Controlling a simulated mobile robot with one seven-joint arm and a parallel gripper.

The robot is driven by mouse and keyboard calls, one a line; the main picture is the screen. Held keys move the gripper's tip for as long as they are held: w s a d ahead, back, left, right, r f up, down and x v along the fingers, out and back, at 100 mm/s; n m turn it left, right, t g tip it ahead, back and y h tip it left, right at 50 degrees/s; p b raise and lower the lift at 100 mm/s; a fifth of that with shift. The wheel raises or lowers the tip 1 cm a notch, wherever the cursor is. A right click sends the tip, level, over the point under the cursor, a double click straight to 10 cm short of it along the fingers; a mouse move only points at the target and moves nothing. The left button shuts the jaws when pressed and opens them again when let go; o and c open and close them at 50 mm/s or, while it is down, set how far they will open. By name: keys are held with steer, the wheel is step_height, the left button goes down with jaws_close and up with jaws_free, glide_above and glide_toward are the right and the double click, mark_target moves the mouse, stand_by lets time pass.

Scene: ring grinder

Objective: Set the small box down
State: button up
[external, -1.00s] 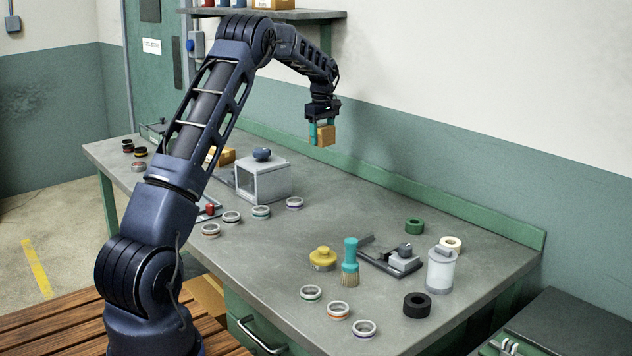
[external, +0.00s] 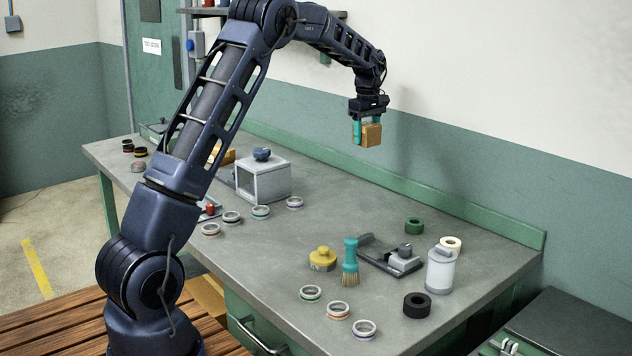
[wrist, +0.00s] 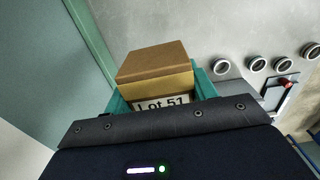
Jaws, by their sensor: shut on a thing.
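The small box (external: 371,135) is brown cardboard. My gripper (external: 366,134) is shut on it and holds it in the air above the back of the workbench (external: 330,215), near the wall. In the wrist view the small box (wrist: 155,75) sits between the teal fingers, its label reading "Lot 51" partly cut off by my gripper's body. The box is clear of the bench surface.
A grey open-fronted housing (external: 264,178) stands left of the box, with several rings in front. The bench's back middle is clear.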

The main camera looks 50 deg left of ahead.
mark_target(371, 211)
steer(key=shift+s+d, duration=0.15)
steer(key=shift+d, duration=1)
steer(key=shift+d+f, duration=0.15)
steer(key=shift+f, duration=0.2)
step_height(371, 211, down, 19)
steer(key=shift+f, duration=0.15)
steer(key=shift+f, duration=0.15)
steer(key=o, duration=1.2)
steer(key=shift+c, duration=0.2)
